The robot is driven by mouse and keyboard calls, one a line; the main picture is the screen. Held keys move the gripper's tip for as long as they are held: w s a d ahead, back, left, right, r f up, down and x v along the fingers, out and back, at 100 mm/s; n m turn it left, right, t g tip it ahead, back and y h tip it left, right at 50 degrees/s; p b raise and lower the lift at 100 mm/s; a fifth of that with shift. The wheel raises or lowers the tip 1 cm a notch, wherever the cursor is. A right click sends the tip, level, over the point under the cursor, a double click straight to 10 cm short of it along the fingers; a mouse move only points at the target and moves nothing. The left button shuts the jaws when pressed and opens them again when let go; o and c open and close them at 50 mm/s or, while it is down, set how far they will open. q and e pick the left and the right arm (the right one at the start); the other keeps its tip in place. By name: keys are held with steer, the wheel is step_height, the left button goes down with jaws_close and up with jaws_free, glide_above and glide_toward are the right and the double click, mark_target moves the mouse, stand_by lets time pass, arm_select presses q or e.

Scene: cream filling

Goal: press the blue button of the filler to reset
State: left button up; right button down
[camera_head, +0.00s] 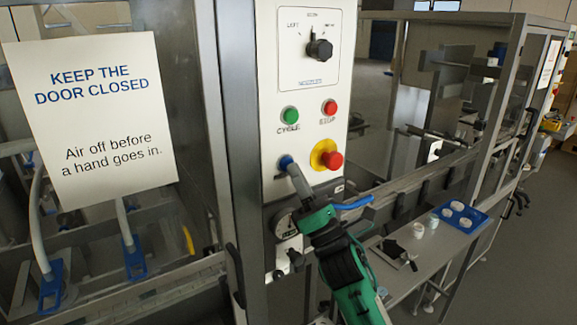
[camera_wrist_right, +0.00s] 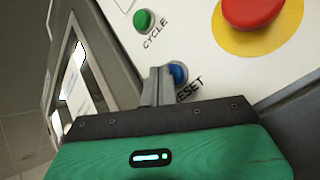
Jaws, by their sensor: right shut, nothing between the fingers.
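The blue reset button (camera_head: 285,161) is on the filler's white control panel (camera_head: 268,100), below the green cycle button (camera_head: 289,114). My right gripper (camera_head: 293,169) is shut and empty, with its fingertips right at the blue button. In the right wrist view the fingertips (camera_wrist_right: 157,73) overlap the left side of the blue button (camera_wrist_right: 179,72), whose right side shows. I cannot tell whether they touch it or whether it is pressed in. The RESET label is partly hidden by the fingers. My left gripper is not in view.
A red stop button (camera_head: 329,107) and a red mushroom button on a yellow base (camera_head: 332,160) are close by on the panel. A black selector knob (camera_head: 320,49) is above. A door with a sign (camera_head: 95,115) stands left. A blue tray (camera_head: 459,217) with cups is at right.

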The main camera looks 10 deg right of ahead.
steer(key=shift+w+a, duration=0.15)
steer(key=shift+w, duration=0.2)
stand_by(0.3)
steer(key=shift+s, duration=0.15)
steer(key=shift+s+d, duration=0.3)
steer(key=shift+s, duration=0.4)
steer(key=shift+s+d, duration=0.3)
steer(key=shift+s, duration=0.5)
steer(key=shift+s+d, duration=0.25)
steer(key=shift+s, duration=0.5)
steer(key=shift+s+d, duration=0.3)
steer(key=shift+s, duration=0.5)
